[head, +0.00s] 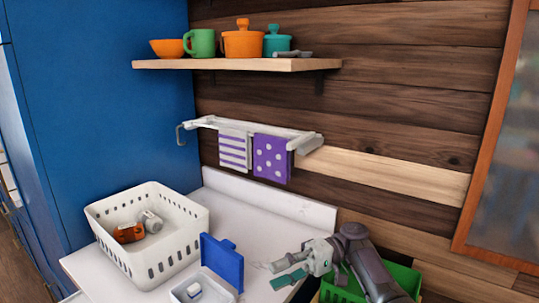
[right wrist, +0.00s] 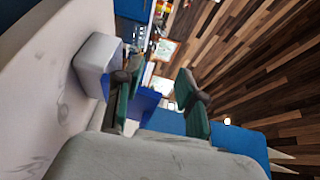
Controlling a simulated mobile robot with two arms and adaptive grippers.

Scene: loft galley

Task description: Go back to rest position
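My right gripper (head: 275,275) is above the right part of the white counter, with its fingers pointing left. Its two green-padded fingers stand apart in the right wrist view (right wrist: 161,72), with nothing held between them. My right arm reaches in from the lower right, over a green crate. My left gripper is not in view.
A white basket (head: 165,262) holding an orange item (head: 129,233) and a whitish item (head: 151,222) stands on the counter (head: 265,222). A small container with a raised blue lid (head: 222,262) is left of my gripper. The green crate (head: 404,278) is close to my arm. A towel rack (head: 215,123) and shelf (head: 210,65) are above.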

